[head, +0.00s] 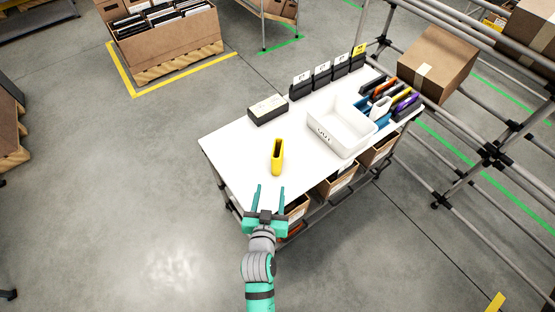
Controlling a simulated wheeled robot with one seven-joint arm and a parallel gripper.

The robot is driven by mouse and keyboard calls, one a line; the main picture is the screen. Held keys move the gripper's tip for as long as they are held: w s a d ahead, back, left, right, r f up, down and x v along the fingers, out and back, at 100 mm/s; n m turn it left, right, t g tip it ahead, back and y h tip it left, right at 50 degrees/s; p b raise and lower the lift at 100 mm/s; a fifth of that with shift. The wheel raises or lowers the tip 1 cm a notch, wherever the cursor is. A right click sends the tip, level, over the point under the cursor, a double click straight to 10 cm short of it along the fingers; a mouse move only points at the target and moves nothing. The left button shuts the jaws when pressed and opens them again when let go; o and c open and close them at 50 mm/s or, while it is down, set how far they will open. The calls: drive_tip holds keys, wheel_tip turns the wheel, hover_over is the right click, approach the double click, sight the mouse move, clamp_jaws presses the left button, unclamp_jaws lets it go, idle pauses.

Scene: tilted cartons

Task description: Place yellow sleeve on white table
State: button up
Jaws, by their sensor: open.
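The yellow sleeve (277,157) stands on the white table (237,165), left of the middle of the top. It looks upright with a dark opening at its upper end. My gripper (269,189) is open and empty. Its two fingers point toward the sleeve, and a gap shows between the fingertips and the sleeve. The gripper is over or near the table's front edge; its height above the top is hard to tell.
A white bin (341,127) stands right of the sleeve. A dark box (267,109) and several black holders (322,76) line the back edge. Colourful items (400,97) fill the right end. Cartons (340,181) sit below the top. Table space around the sleeve is clear.

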sight(276, 161)
drive_tip(key=shift+m+h, duration=0.3)
drive_tip(key=shift+h, duration=0.2)
drive_tip(key=w, duration=0.2)
drive_tip(key=w+r, duration=0.1)
drive_tip(key=w, duration=0.1)
drive_tip(key=w+d+r, duration=0.1)
drive_tip(key=w, duration=0.1)
drive_tip(key=shift+w+r, duration=0.2)
drive_tip(key=shift+w, duration=0.15)
drive_tip(key=x, duration=0.6)
drive_tip(key=shift+a, duration=0.1)
drive_tip(key=x, duration=0.4)
drive_tip(key=shift+w+f, duration=0.3)
drive_tip(key=shift+f, duration=0.1)
clamp_jaws()
